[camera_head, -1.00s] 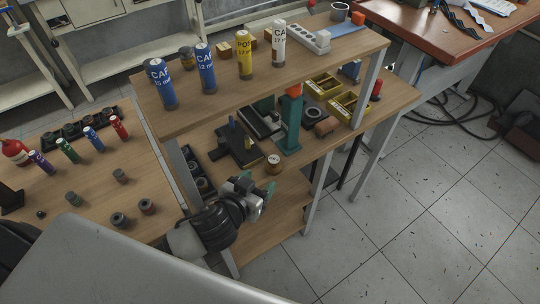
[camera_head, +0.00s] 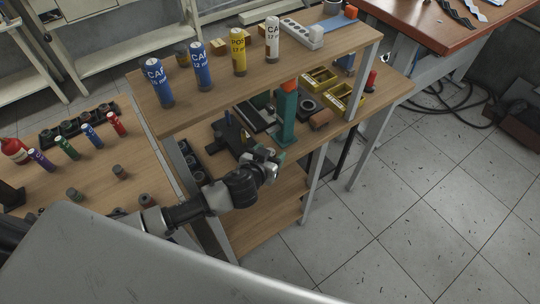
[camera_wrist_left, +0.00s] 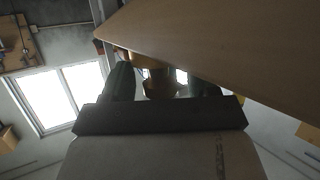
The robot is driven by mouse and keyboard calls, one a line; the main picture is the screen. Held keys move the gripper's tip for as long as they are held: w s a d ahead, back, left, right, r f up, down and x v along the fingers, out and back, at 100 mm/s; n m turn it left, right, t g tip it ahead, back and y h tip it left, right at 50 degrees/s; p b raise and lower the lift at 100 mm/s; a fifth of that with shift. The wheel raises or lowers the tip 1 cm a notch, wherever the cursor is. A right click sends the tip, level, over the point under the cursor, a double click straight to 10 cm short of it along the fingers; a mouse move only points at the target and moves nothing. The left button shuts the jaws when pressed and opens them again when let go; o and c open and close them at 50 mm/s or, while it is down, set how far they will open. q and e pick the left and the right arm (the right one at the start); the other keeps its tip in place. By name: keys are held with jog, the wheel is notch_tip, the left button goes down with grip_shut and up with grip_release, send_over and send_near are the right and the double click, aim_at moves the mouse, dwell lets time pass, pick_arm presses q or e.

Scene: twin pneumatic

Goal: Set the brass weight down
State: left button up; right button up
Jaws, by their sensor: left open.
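My left gripper (camera_head: 268,165) is at the front edge of the lower shelf board (camera_head: 388,92) in the head view, left of a green post (camera_head: 287,115). In the left wrist view, its two dark fingers (camera_wrist_left: 162,84) stand apart. The brass weight (camera_wrist_left: 158,80) shows between them, with its gold-coloured body partly hidden by the dark gripper body. I cannot tell whether the fingers touch it. In the head view the weight is hidden by the gripper. My right gripper is not in view.
The upper shelf (camera_head: 205,99) carries blue, yellow and white cylinders. Yellow bins (camera_head: 338,97) and a brown cylinder (camera_head: 321,120) are right of the green post; a dark fixture (camera_head: 229,136) is left of it. A table with small coloured cylinders is at left.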

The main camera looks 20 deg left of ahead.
pick_arm(q)
jog(key=c, duration=0.8)
jog(key=shift+c, duration=0.2)
jog(key=shift+r, duration=0.15)
jog(key=shift+r, duration=0.55)
notch_tip(320, 180, up, 3)
jog(key=s+d+r, duration=0.1)
jog(key=d+r, duration=0.2)
jog(key=d, duration=0.2)
jog(key=s+d+r+b, duration=0.1)
jog(key=s+d+r, duration=0.1)
jog(key=d, duration=0.4)
jog(key=shift+r, duration=0.85)
